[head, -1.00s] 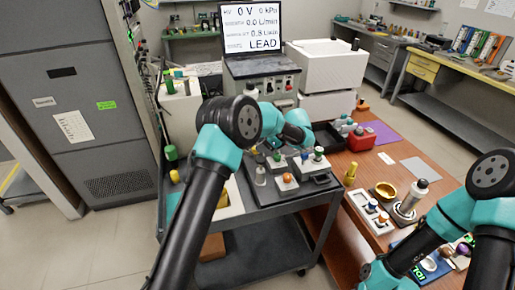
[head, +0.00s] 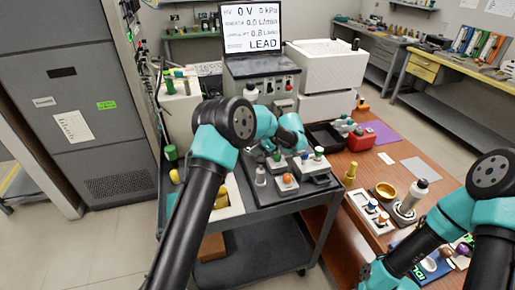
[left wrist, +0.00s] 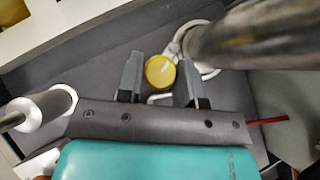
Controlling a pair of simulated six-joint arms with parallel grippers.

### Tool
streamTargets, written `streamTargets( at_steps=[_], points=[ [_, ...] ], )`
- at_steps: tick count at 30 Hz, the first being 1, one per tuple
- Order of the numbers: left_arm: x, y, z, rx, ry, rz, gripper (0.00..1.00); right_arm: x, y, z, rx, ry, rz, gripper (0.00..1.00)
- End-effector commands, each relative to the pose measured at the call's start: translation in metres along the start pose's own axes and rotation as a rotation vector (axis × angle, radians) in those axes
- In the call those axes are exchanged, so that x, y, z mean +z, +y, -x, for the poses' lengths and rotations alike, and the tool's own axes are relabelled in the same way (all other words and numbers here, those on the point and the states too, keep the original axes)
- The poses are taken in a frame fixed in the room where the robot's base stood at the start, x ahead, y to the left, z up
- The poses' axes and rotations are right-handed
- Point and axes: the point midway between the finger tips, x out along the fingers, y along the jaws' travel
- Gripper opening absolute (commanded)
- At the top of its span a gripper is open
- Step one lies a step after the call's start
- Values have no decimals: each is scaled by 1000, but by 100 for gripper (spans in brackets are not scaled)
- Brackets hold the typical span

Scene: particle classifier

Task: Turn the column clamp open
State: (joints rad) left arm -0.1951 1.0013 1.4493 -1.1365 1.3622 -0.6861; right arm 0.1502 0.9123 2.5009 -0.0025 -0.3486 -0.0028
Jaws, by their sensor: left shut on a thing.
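In the left wrist view, a round yellow knob (left wrist: 160,72) sits between the fingers of my left gripper (left wrist: 159,78), which is shut on it. A pale ring-shaped collar (left wrist: 203,62), seemingly the column clamp, lies beside the knob around the foot of a thick grey metal column (left wrist: 255,38). In the head view, my left gripper (head: 268,150) is over the back of the dark cart, mostly hidden by my arm, and the knob cannot be made out there. My right arm is at the lower right, but its gripper does not show.
The dark cart (head: 262,236) carries several small fixtures, including one with an orange knob (head: 287,178). An instrument with a screen (head: 252,27) reading LEAD stands behind.

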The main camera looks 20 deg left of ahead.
Motion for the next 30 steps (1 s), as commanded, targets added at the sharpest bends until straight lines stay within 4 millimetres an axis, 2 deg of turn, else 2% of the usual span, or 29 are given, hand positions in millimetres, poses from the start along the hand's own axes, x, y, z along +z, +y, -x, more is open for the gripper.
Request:
streamTargets(
  at_steps=[7,19,30],
  points=[
    [0,-1,0,51,-1,53,10,0,0,0,0,0,0,43],
    [1,-3,0,254,0,257,10,0,0,0,0,0,0,43],
    [1,-3,0,280,-1,282,10,0,0,0,0,0,0,43]
  ],
)
